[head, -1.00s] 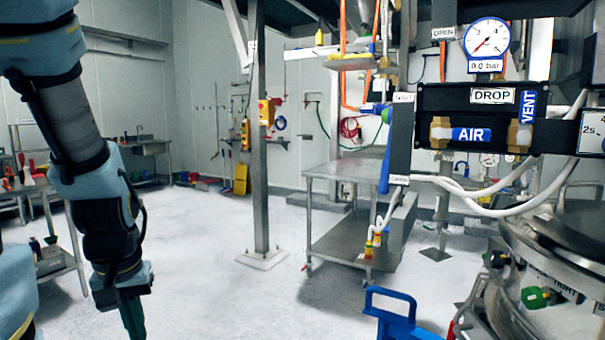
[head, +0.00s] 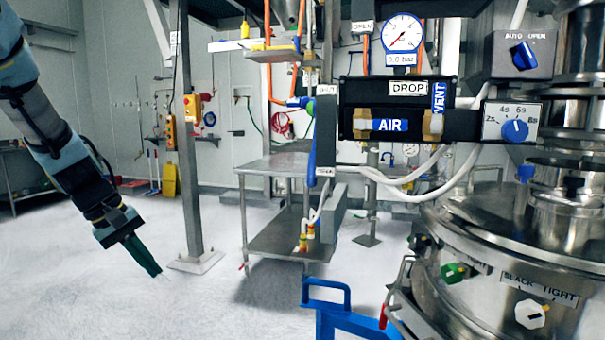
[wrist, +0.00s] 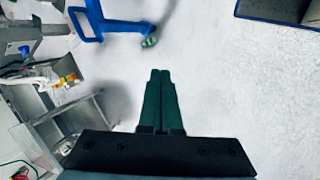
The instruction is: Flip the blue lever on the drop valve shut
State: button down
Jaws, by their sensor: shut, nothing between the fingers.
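A black panel labelled DROP (head: 408,88) hangs at the upper right centre in the head view. It carries a horizontal blue lever marked AIR (head: 390,125) and an upright blue lever marked VENT (head: 438,98), each by a brass valve body. Another blue handle (head: 312,155) hangs upright at the panel's left, beside a grey plate with small labels I cannot read. My gripper (head: 158,272) is at the left, pointing down, well apart from the panel. In the wrist view its green fingers (wrist: 160,75) are together and empty above the floor.
A steel sifter vessel (head: 500,240) with knobs fills the right. A blue frame (head: 335,320) stands on the floor in front; it also shows in the wrist view (wrist: 90,20). A steel table (head: 280,165) stands behind the panel, and a grey post (head: 188,130) behind my arm. Open floor lies around my gripper.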

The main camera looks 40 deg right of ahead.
aim_at(313, 143)
jog(key=d+r+g+h, duration=0.2)
jog(key=d+r, duration=0.3)
jog(key=d, duration=0.4)
jog(key=d+r+m+g+h, duration=0.1)
jog(key=d+r, duration=0.4)
jog(key=d, duration=0.5)
jog(key=d+r+g+h, duration=0.3)
jog(key=d+r+h, duration=0.2)
jog(key=d, duration=0.5)
jog(key=shift+w+d+r+m+g+h, duration=0.2)
jog(key=shift+r+m+g+h, duration=0.1)
jog(key=shift+r, duration=0.15)
jog(key=shift+d, duration=0.1)
jog(key=s+d+p, duration=0.4)
jog(key=s+d, duration=0.1)
jog(key=s, duration=0.2)
jog(key=shift+s+d+f+p, duration=0.15)
jog(key=shift+d+f+p, duration=0.1)
jog(key=shift+d+p, duration=0.1)
